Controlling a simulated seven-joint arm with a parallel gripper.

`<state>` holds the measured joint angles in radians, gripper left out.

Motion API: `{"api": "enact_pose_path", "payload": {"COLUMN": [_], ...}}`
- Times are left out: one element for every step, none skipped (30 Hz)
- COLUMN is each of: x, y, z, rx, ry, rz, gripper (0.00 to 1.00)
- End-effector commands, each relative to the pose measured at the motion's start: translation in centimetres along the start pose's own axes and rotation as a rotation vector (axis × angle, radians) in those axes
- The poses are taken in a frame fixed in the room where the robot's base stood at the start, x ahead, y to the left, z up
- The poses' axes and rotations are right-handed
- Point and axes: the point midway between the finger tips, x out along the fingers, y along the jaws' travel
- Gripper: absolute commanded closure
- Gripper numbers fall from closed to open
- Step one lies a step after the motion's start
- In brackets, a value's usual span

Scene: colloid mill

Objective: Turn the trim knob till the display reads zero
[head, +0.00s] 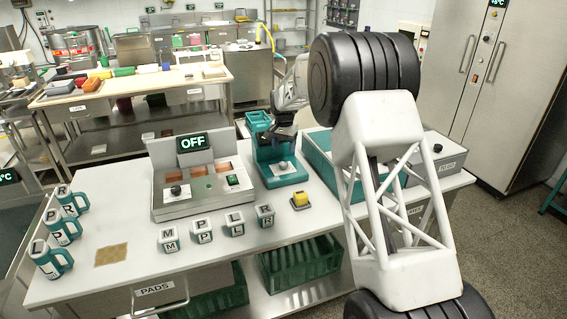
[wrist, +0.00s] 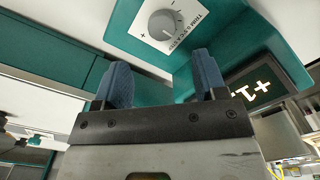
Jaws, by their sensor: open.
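The trim knob (wrist: 162,24) is a grey round dial on a white label plate with plus and minus marks, on a teal housing. In the head view the knob (head: 283,166) sits low on the front of the teal machine (head: 268,150).
A silver box (head: 205,208) with an "OFF" display (head: 192,143) stands left of the teal machine. Several lettered cubes (head: 234,224), a yellow block (head: 300,200) and lettered mugs (head: 50,258) stand on the bench. A teal-and-grey case (head: 318,150) is right.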

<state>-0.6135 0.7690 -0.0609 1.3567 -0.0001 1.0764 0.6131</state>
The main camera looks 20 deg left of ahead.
Motion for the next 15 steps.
{"api": "enact_pose_path", "payload": {"x": [0.1,0.14,0.19,0.2,0.2,0.2,0.19,0.2,0.19,0.19,0.2,0.23,0.27,0.32,0.43], "y": [-0.19,-0.24,-0.27,-0.27,-0.27,-0.26,-0.25,-0.25,-0.25,-0.24,-0.24,-0.23,-0.23,-0.23,-0.23], "z": [-0.04,-0.05,-0.05,-0.05,-0.05,-0.05,-0.05,-0.04,-0.04,-0.04,-0.04,-0.04,-0.04,-0.04,-0.04], "rx": [0.0,0.0,0.0,0.0,0.0,0.0,0.0,0.0,0.0,0.0,0.0,0.0,0.0,0.0,0.0], "ry": [0.0,0.0,0.0,0.0,0.0,0.0,0.0,0.0,0.0,0.0,0.0,0.0,0.0,0.0,-0.001], "rz": [0.0,0.0,0.0,0.0,0.0,0.0,0.0,0.0,0.0,0.0,0.0,0.0,0.0,0.0,0.0], "gripper": [0.35,0.35,0.35,0.35,0.35,0.35,0.35,0.35,0.35,0.35,0.35,0.35,0.35,0.35,0.35]}}
